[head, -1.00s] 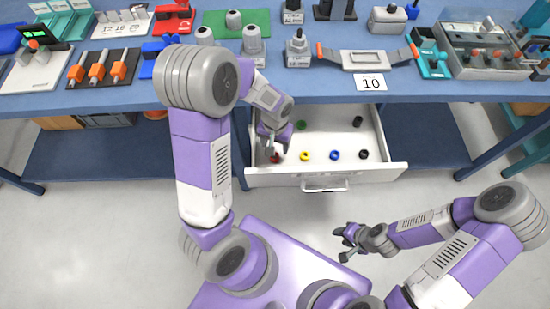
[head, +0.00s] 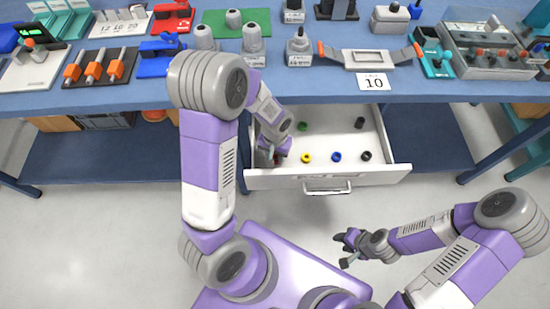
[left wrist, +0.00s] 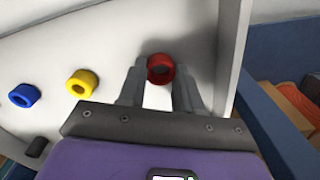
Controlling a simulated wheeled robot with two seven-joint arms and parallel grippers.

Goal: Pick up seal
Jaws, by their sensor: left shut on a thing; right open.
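The red seal (left wrist: 161,68) is a small ring lying in the open white drawer near its side wall. My left gripper (left wrist: 160,75) reaches down into the drawer and is shut on the red seal, with one finger on each side of it. In the head view, my left gripper (head: 274,157) mostly hides the red seal at the drawer's front left. My right gripper (head: 345,250) is open and empty over the floor, in front of the drawer.
The drawer (head: 400,165) also holds a yellow seal (head: 307,157), a blue seal (head: 337,156), black seals (head: 366,155) and a green seal (head: 302,124). Its walls stand close around my left gripper. The blue workbench (head: 130,99) above is crowded with fixtures.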

